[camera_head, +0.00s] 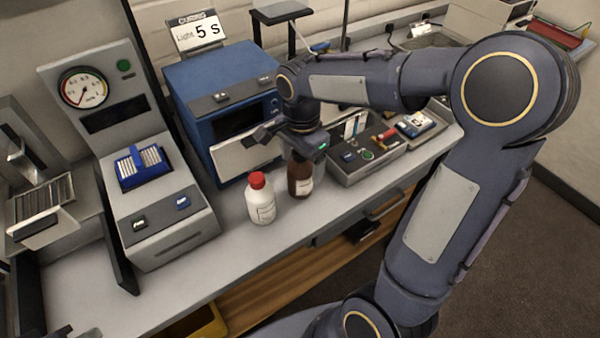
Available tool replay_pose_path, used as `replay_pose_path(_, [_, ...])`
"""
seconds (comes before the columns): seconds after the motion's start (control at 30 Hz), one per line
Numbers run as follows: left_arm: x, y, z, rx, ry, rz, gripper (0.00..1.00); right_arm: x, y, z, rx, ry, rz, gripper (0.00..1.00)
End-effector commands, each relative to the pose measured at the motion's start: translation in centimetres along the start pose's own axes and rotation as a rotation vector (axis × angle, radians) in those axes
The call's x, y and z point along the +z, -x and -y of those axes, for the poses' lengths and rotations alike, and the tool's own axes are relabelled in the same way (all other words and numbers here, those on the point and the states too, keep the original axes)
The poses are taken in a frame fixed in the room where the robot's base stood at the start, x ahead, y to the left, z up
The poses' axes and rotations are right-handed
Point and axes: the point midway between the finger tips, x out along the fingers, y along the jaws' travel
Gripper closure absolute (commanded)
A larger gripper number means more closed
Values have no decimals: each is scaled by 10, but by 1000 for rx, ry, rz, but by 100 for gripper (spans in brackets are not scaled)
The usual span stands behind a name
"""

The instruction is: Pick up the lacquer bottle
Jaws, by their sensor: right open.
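Two bottles stand upright on the bench. One is a white bottle (261,203) with a red cap. The other is a brown bottle (300,181) with a pale label, just right of it. The labels are too small to read, so I cannot tell by name which is the lacquer bottle. My right gripper (287,146) is open, above and at the top of the brown bottle, and hides its cap. I cannot tell whether it touches the bottle. The white bottle is clear of the gripper. My left gripper cannot be made out.
A blue curing box (215,80) with a "Light 5 s" sign stands behind the bottles. A grey gauge machine (165,215) is at left. A control box (362,160) with buttons sits at right. The bench front (235,255) is clear near the white bottle.

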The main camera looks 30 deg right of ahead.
Motion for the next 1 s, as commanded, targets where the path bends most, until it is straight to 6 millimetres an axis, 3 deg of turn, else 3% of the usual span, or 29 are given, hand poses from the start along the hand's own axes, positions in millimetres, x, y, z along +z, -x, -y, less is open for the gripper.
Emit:
replay_pose_path(0.27, [0, 0, 0, 0, 0, 0, 100, 0, -2, 0, -1, 0, 0, 24])
replay_pose_path(0.67, [0, 0, 0, 0, 0, 0, 100, 0, -2, 0, -2, 0, 0, 76])
replay_pose_path(1.0, [0, 0, 0, 0, 0, 0, 100, 0, 2, 1, -3, 1, -1, 76])
